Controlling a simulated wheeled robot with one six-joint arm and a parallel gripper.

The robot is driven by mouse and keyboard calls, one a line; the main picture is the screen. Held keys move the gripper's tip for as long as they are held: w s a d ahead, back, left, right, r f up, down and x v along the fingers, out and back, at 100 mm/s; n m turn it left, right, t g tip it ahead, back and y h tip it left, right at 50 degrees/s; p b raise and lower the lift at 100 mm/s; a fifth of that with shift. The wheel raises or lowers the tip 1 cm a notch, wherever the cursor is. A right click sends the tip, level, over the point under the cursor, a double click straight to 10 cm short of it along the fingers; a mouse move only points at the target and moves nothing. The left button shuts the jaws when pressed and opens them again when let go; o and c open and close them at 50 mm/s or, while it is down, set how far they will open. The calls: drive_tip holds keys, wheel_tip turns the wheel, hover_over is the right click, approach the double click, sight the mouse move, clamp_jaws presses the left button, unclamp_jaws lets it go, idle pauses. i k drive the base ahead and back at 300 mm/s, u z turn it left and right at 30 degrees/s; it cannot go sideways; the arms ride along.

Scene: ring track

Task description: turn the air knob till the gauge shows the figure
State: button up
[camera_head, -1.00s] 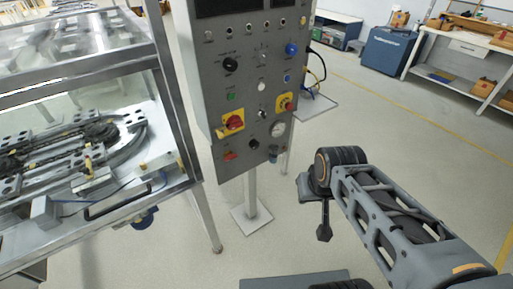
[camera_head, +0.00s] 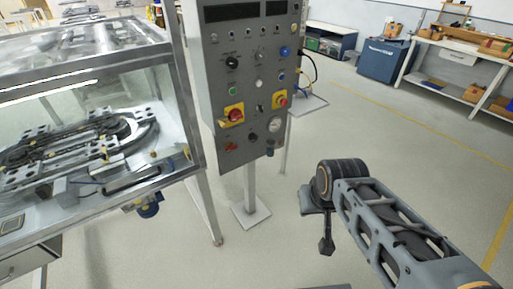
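A grey control panel (camera_head: 218,100) stands on a post ahead of me. A small round white gauge (camera_head: 275,125) sits at its lower right; its figure is too small to read. A dark knob (camera_head: 253,137) is left of the gauge, and a small blue-grey fitting (camera_head: 270,148) hangs just below it. I cannot tell which of these is the air knob. My arm (camera_head: 390,220) reaches in from the lower right. My gripper (camera_head: 327,246) hangs at its end, pointing down, right of the post and apart from the panel. Its fingers are too small to judge.
A glass-walled machine with a ring track (camera_head: 85,140) stands close on the left. The panel's foot plate (camera_head: 250,212) is on the floor. A blue cabinet (camera_head: 385,56) and a workbench (camera_head: 465,60) are at the back right. The floor between is clear.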

sight(252, 137)
drive_tip(key=z, duration=0.45)
drive_tip(key=i, duration=0.5)
drive_tip(key=u, duration=1.25)
